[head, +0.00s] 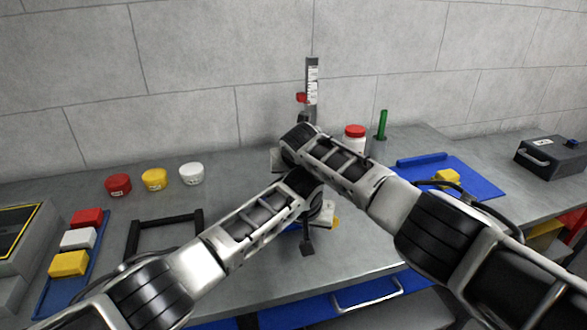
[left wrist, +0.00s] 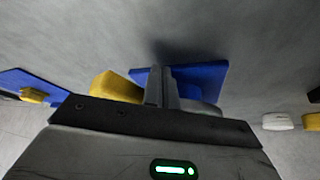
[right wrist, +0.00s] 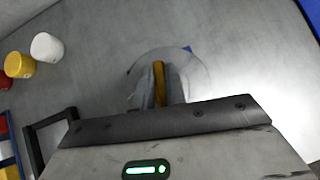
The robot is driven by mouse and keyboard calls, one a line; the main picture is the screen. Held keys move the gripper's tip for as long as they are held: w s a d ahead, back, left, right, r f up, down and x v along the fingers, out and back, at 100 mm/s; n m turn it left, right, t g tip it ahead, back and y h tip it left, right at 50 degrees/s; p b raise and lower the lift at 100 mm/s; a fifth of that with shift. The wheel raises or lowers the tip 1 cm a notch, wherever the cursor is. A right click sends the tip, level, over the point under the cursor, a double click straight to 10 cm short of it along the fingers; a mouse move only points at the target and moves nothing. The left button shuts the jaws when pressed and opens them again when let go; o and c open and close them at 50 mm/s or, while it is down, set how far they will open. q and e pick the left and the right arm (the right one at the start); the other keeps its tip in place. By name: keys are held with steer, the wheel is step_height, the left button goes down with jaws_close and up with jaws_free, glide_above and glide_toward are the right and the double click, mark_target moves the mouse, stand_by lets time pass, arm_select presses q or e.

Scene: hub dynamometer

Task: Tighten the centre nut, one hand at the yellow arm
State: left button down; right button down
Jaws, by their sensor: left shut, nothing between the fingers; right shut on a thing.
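The yellow arm (right wrist: 159,80) shows as a narrow strip between the fingers of my right gripper (right wrist: 160,88), which is shut on it. A round, pale grey disc (right wrist: 200,74) lies beneath it. My left gripper (left wrist: 162,88) is shut and empty, in front of a blue plate (left wrist: 205,76). A yellow piece (left wrist: 117,87) shows beside its fingers, and a yellow edge shows in the head view (head: 335,222); I cannot tell if either is the same arm. My crossed arms hide most of the device in the head view. I cannot see the centre nut.
Red (head: 118,185), yellow (head: 154,180) and white (head: 191,173) cups stand at the left, by a black handled frame (head: 168,222) and a blue block tray (head: 62,262). A scaled post (head: 312,85), red-lidded jar (head: 354,140) and blue mat (head: 480,182) lie behind and right.

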arm_select(q)
steer(key=shift+w+d+r, duration=0.1)
steer(key=shift+d+r, duration=0.5)
steer(key=shift+d, duration=0.05)
arm_select(e)
steer(key=shift+a, duration=0.25)
arm_select(q)
steer(key=shift+w+d, duration=0.55)
steer(key=shift+d, duration=0.15)
steer(key=shift+w+d, duration=0.25)
steer(key=shift+d, duration=0.2)
arm_select(e)
steer(key=shift+f, duration=0.15)
steer(key=c, duration=0.9)
jaws_free()
steer(key=shift+s+d, duration=0.1)
arm_select(q)
steer(key=shift+a+f, duration=0.25)
steer(key=shift+f, duration=0.1)
arm_select(e)
steer(key=shift+d+r, duration=0.15)
steer(key=shift+r, duration=3.75)
